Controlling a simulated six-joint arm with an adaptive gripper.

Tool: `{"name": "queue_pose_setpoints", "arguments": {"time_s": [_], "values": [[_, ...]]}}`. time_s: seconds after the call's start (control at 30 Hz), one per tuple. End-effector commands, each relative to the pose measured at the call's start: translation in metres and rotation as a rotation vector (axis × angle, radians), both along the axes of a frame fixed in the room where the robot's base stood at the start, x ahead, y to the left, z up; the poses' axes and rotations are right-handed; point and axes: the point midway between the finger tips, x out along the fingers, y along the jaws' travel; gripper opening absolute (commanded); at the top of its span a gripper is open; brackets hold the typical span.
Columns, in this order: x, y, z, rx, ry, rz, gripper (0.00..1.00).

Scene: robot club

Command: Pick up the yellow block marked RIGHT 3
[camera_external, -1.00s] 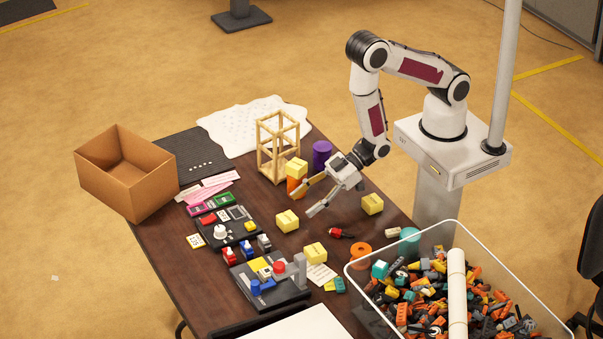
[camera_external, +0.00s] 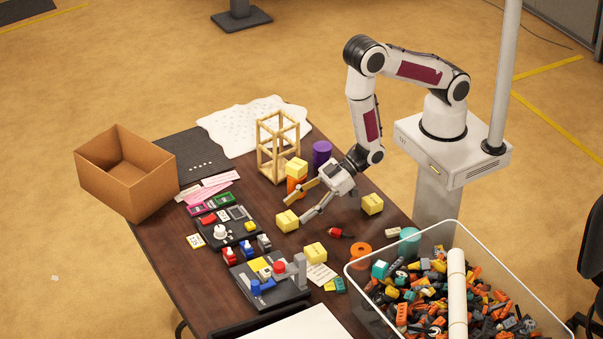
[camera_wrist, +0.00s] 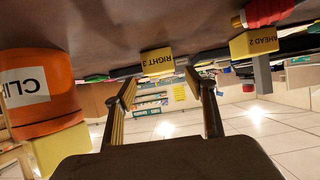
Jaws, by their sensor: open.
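The yellow block marked RIGHT 3 (camera_wrist: 158,60) shows upside down in the wrist view, ahead of my gripper (camera_wrist: 160,88) and between the lines of its two fingers. In the outside view it appears to be the yellow block (camera_external: 287,221) on the table, just beyond the fingertips. My gripper (camera_external: 296,211) is open and empty, low over the table and pointing to the lower left. A gap to the block seems to remain. Nothing hides the lettering.
An orange cylinder (camera_wrist: 38,95) with a yellow block (camera_wrist: 60,150) on it stands close beside one finger. A yellow block marked AHEAD 2 (camera_wrist: 254,43) and a red object (camera_external: 340,233) lie on the other side. A wooden frame (camera_external: 262,150) and purple cylinder (camera_external: 322,153) stand behind.

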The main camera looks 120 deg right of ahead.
Motion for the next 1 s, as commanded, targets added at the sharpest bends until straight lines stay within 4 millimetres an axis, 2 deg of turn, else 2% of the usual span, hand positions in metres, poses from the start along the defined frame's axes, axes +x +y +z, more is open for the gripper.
{"name": "queue_pose_setpoints", "arguments": {"time_s": [0.47, 0.73, 1.0], "values": [[0.006, 0.0, -0.005, 0.0, 0.0, 0.0, 0.56], [0.025, 0.001, -0.021, 0.0, 0.0, 0.0, 0.56], [0.042, 0.001, -0.029, 0.0, 0.0, 0.0, 0.56]]}}
